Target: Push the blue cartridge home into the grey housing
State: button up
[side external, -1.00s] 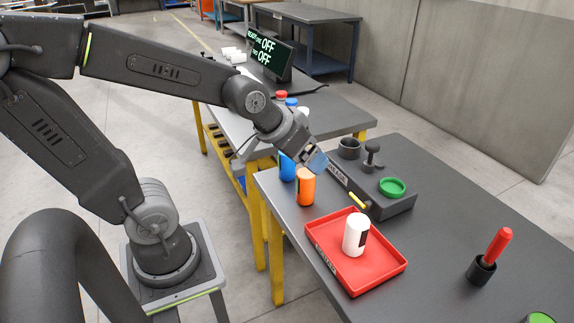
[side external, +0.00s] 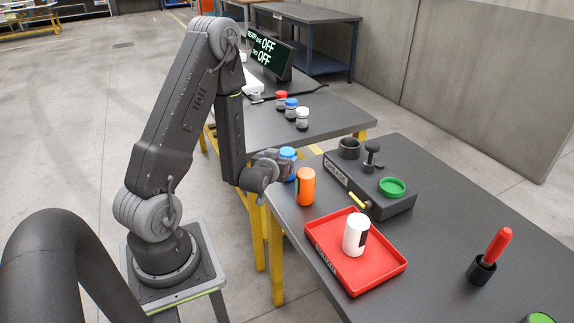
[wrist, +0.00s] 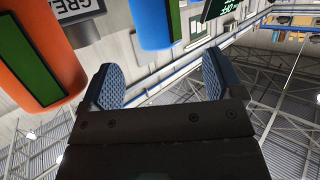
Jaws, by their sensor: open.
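The blue cartridge (side external: 288,156) stands on the bench in the side external view, partly hidden by my gripper (side external: 276,164). My gripper is open, low and roughly level, at the cartridge's left side. In the wrist view the blue cartridge (wrist: 156,22) lies just beyond the gap between the open fingers (wrist: 160,72), with nothing held. The grey housing (side external: 395,207) is a dark block to the right on the same bench, with a label on its front. A black round cup (side external: 349,147), a black knob (side external: 372,158) and a green ring (side external: 392,186) are on top of it.
An orange cylinder (side external: 306,187) stands close to my gripper and fills the left of the wrist view (wrist: 38,55). A red tray (side external: 376,271) holds a white cylinder (side external: 355,234). A red-handled tool stands in a black holder (side external: 481,271). The display (side external: 267,55) reads OFF.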

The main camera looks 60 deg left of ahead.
aim_at(287, 154)
jog(key=x, duration=0.7)
jog(key=shift+w+a+f, duration=0.15)
jog(key=shift+w, duration=0.05)
jog(key=shift+c, duration=0.3)
jog(key=c, duration=1.1)
